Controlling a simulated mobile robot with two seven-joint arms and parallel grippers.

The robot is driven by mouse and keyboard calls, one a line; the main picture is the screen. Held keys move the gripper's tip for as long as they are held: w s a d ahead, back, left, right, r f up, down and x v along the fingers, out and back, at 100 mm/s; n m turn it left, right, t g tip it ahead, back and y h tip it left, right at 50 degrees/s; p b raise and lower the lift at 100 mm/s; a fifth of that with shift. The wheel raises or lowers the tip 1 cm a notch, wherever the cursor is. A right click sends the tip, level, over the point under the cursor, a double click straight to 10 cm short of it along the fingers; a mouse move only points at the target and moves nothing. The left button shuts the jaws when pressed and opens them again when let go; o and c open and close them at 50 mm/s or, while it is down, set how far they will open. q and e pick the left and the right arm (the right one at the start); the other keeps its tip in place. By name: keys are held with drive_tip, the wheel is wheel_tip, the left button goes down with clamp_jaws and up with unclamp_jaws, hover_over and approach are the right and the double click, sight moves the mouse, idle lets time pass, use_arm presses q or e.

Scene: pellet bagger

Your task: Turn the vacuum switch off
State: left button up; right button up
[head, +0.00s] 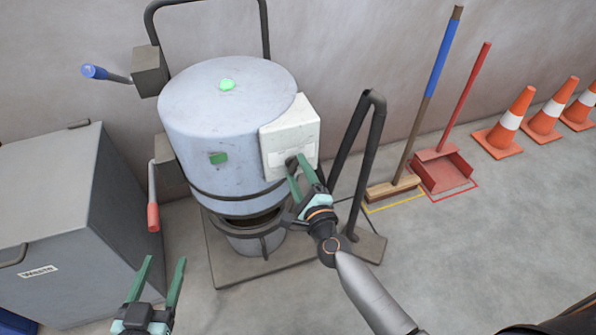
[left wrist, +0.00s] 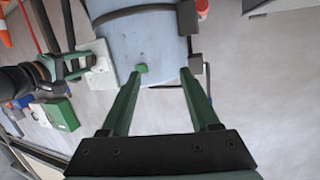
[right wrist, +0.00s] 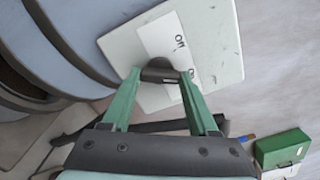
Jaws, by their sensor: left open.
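The vacuum switch is a dark knob (head: 292,163) on a white box (head: 292,128) fixed to the side of the grey-blue drum. In the right wrist view the knob (right wrist: 160,70) sits between the fingertips of my right gripper (right wrist: 160,76), in front of a white label with partly hidden dark lettering. The fingers are apart on either side of the knob; firm contact is not clear. In the head view my right gripper (head: 300,176) is at the knob. My left gripper (head: 163,260) is open and empty, low in front of the drum.
The drum (head: 225,120) has green buttons, a blue-handled lever (head: 105,74) and a red-handled lever (head: 153,205). A grey waste bin (head: 50,215) stands at left, and a black bent rail (head: 350,145) right of the box.

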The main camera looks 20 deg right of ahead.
drive_tip(key=c, duration=0.8)
drive_tip(key=n+p, duration=0.1)
drive_tip(key=n, duration=0.2)
drive_tip(key=shift+r+p, duration=0.1)
drive_tip(key=shift+p, duration=0.2)
drive_tip(key=n+p, duration=0.1)
drive_tip(key=n, duration=0.1)
drive_tip(key=shift+n, duration=0.3)
drive_tip(key=n+p, duration=0.2)
drive_tip(key=n, duration=0.1)
use_arm(q)
drive_tip(key=s+f+n+g+y+p, duration=0.1)
drive_tip(key=s+f+g, duration=0.5)
drive_tip(key=f, duration=0.3)
drive_tip(key=shift+s+d+f, duration=0.25)
drive_tip(key=shift+s+d, duration=0.15)
drive_tip(key=shift+s, duration=0.05)
use_arm(e)
drive_tip(key=shift+n, duration=1.6)
use_arm(q)
drive_tip(key=shift+n, duration=0.3)
